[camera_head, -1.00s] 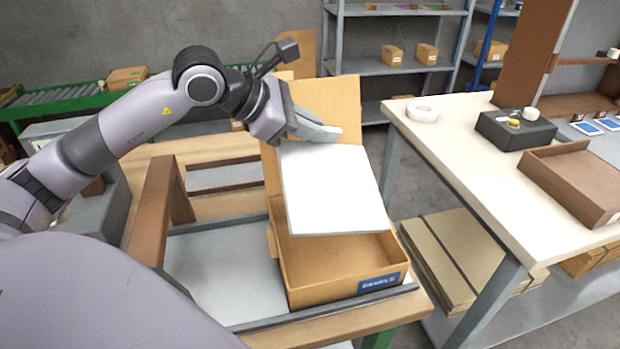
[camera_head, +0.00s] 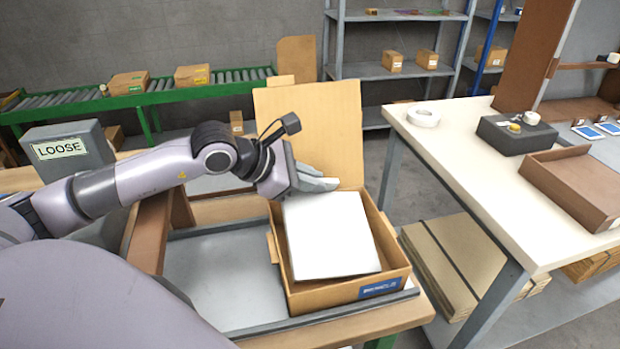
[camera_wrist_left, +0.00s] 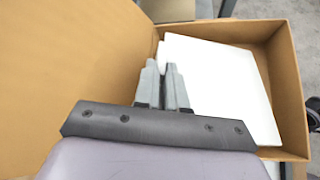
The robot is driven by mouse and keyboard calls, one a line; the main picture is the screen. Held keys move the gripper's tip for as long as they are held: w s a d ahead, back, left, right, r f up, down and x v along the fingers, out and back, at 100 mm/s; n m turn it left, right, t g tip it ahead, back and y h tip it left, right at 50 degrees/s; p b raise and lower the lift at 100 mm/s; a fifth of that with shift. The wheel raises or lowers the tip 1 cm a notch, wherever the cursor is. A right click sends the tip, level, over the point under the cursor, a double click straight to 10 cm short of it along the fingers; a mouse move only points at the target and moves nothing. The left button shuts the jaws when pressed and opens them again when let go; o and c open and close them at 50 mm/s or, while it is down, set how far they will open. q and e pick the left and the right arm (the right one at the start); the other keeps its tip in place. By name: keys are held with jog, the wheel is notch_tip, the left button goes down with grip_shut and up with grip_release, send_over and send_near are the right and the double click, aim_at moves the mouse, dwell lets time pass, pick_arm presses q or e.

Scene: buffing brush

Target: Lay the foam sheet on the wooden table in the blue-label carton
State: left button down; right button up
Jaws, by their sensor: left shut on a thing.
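The white foam sheet (camera_head: 330,237) is inside the opening of the blue-label carton (camera_head: 347,295), slightly tilted, with its far edge higher near my gripper. My left gripper (camera_head: 318,180) is shut on the sheet's far left edge, at the carton's open back flap. In the left wrist view the sheet (camera_wrist_left: 215,85) lies between the carton's walls (camera_wrist_left: 288,85), and the gripper's fingers (camera_wrist_left: 165,85) reach over its edge. Whether the sheet touches the carton floor is hidden. The carton stands open on the wooden table (camera_head: 405,318). My right gripper is not in view.
A grey bin marked LOOSE (camera_head: 68,150) stands at the left. A white-topped bench (camera_head: 450,140) at the right holds a tape roll (camera_head: 423,116), a dark box and a brown tray (camera_head: 575,185). A roller conveyor (camera_head: 235,85) runs along the back.

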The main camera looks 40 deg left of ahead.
pick_arm(q)
jog(key=shift+f, duration=0.2)
jog(key=c, duration=1.2)
grip_release()
jog(key=shift+r, duration=0.1)
